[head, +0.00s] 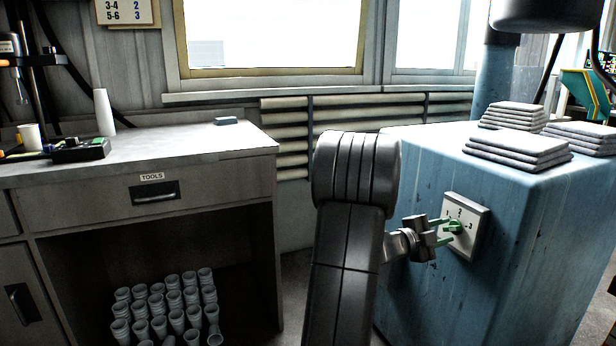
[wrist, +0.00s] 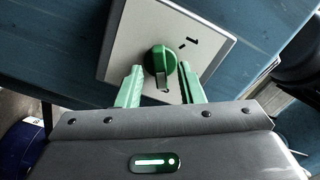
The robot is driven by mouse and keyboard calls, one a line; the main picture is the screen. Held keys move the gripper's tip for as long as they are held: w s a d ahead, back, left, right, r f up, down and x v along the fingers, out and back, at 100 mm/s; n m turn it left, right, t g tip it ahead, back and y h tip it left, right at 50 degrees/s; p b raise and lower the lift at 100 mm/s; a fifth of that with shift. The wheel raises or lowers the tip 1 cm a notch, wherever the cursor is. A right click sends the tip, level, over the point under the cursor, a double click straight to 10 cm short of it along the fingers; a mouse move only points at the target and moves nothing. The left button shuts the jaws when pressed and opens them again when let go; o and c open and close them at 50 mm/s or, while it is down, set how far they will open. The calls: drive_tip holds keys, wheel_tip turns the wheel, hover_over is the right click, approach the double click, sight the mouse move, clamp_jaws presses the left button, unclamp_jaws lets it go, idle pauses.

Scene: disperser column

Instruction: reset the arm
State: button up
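My gripper (head: 442,232) is at the front of the blue cabinet (head: 520,215), facing a pale dial plate with a green knob (head: 455,226). In the wrist view, my gripper's two green fingers (wrist: 162,72) stand apart, one on each side of the green knob (wrist: 162,60). A small gap shows beside the knob, so the gripper looks open and not clamped on it. The dial plate (wrist: 125,38) has dark marks, and the knob's pointer is toward the bottom in the wrist view. My arm is bent and reaches low in front of the cabinet.
Folded grey cloths (head: 516,150) lie in stacks on the cabinet top. A workbench (head: 230,140) with a tools drawer stands at the left, with several cups (head: 165,300) beneath it. A dark cylinder (head: 545,12) hangs above the cabinet. Floor shows between bench and cabinet.

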drive_tip(key=p+v, duration=0.3)
drive_tip(key=v, duration=1)
drive_tip(key=b+x, duration=0.3)
drive_tip(key=x, duration=1.1)
drive_tip(key=shift+s+f, duration=0.1)
drive_tip(key=shift+r+n+p, duration=0.3)
drive_tip(key=shift+n+p, duration=0.1)
drive_tip(key=shift+p, duration=0.05)
drive_tip(key=shift+n+p, duration=0.75)
drive_tip(key=shift+n, duration=0.25)
drive_tip(key=n+p, duration=0.2)
drive_tip(key=n, duration=0.1)
drive_tip(key=shift+n+p, duration=0.3)
drive_tip(key=shift+n, duration=0.1)
drive_tip(key=shift+f+n+p, duration=0.2)
drive_tip(key=shift+n+p, duration=0.65)
drive_tip(key=shift+n, duration=0.75)
drive_tip(key=shift+a, duration=0.1)
